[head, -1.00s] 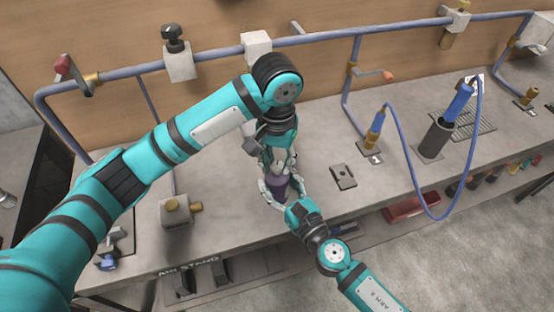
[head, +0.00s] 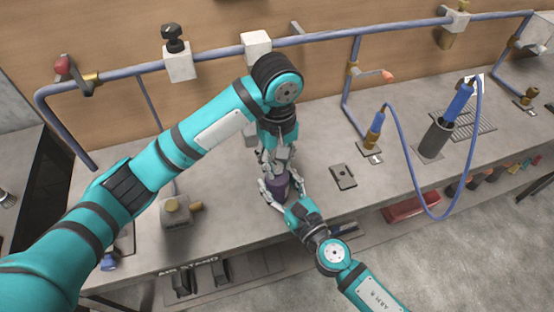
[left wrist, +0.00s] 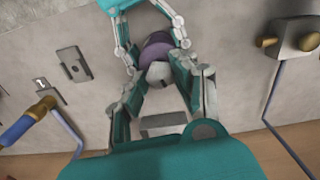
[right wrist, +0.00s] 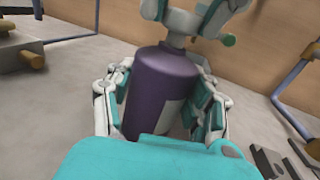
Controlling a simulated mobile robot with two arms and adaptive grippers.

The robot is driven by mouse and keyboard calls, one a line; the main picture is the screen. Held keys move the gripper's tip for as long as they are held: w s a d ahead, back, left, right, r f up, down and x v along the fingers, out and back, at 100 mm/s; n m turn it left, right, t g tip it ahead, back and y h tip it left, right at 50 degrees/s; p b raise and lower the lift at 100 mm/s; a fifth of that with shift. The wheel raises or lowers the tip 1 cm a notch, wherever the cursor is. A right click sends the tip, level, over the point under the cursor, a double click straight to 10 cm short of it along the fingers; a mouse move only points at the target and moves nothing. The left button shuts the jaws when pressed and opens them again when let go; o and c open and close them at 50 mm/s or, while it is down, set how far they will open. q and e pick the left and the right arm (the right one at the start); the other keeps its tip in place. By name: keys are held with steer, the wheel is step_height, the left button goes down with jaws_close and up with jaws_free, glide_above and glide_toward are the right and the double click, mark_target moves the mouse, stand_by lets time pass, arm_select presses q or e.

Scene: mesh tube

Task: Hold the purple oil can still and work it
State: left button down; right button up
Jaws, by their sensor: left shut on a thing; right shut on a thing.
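The purple oil can (head: 282,188) stands upright near the front of the grey bench. It shows large in the right wrist view (right wrist: 160,92), with a pale label on its side. My right gripper (head: 278,192) is shut around the can's body, a finger on each side. My left gripper (head: 276,163) is above the can, pointing down, shut on its pale top part. In the left wrist view that top (left wrist: 160,72) sits between the left fingers, with the purple body (left wrist: 156,48) beyond. The exact finger contact at the top is partly hidden.
A small dark plate (head: 343,176) lies on the bench right of the can. A brass-capped block (head: 176,211) is at its left. A blue hose (head: 408,160) hangs over the front edge further right. Blue pipes (head: 325,38) run along the back.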

mark_target(277, 166)
arm_select(q)
steer(key=shift+w+n, duration=0.1)
steer(key=shift+n, duration=0.2)
arm_select(e)
steer(key=shift+f, duration=0.1)
arm_select(q)
steer(key=c, duration=1)
jaws_free()
step_height(277, 166, up, 12)
steer(key=shift+r, duration=0.1)
arm_select(e)
steer(key=o, duration=1.4)
steer(key=shift+o, duration=0.2)
